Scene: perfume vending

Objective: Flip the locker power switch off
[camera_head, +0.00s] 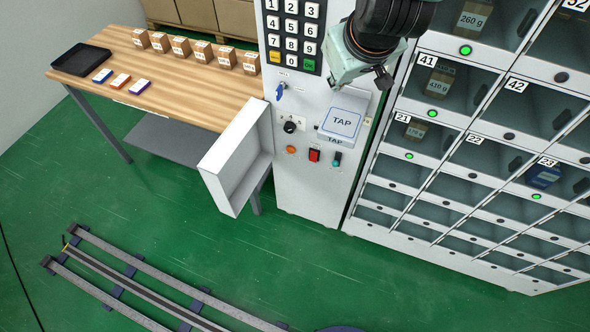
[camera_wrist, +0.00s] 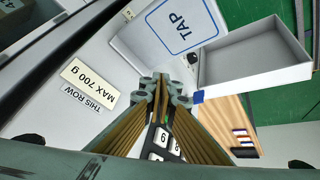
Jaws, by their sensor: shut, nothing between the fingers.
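The white control panel (camera_head: 310,190) carries a red rocker switch (camera_head: 314,155), an orange round button (camera_head: 291,149) and a teal switch (camera_head: 337,159) in a row. A black rotary knob (camera_head: 290,127) sits above them. Their labels are too small to read, so I cannot tell which is the locker power switch or how it is set.
A white box-like door (camera_head: 237,160) stands open at the panel's left. A blue key (camera_head: 280,91) sits below the keypad (camera_head: 292,32). Locker compartments (camera_head: 470,150) fill the right. A wooden table (camera_head: 190,82) with small boxes stands left. Green floor in front is clear beside the rails (camera_head: 130,285).

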